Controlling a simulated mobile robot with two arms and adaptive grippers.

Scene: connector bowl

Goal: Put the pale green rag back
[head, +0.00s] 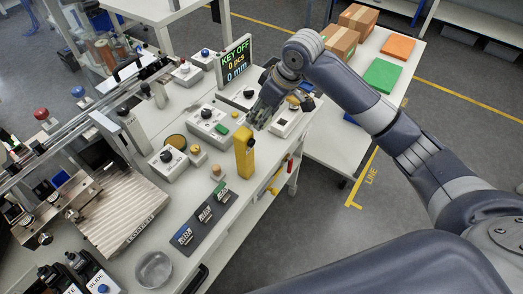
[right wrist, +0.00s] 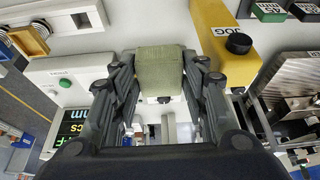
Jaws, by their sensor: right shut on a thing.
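The pale green rag (right wrist: 160,68) is a folded cloth block between the fingers of my right gripper (right wrist: 160,75) in the right wrist view. The fingers press on its left and right sides. In the head view my right gripper (head: 262,113) points down over the right edge of the machine bench, just behind the yellow JOG post. The rag cannot be made out in that view. Whether it touches the bench surface I cannot tell. My left gripper is out of view.
The yellow JOG post (head: 244,158) stands close to my right gripper; it also shows in the right wrist view (right wrist: 215,35). White control boxes (head: 214,125) and a KEY OFF display (head: 235,62) surround it. A metal bowl (head: 153,269) sits at the front. Cartons (head: 338,40) occupy another table.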

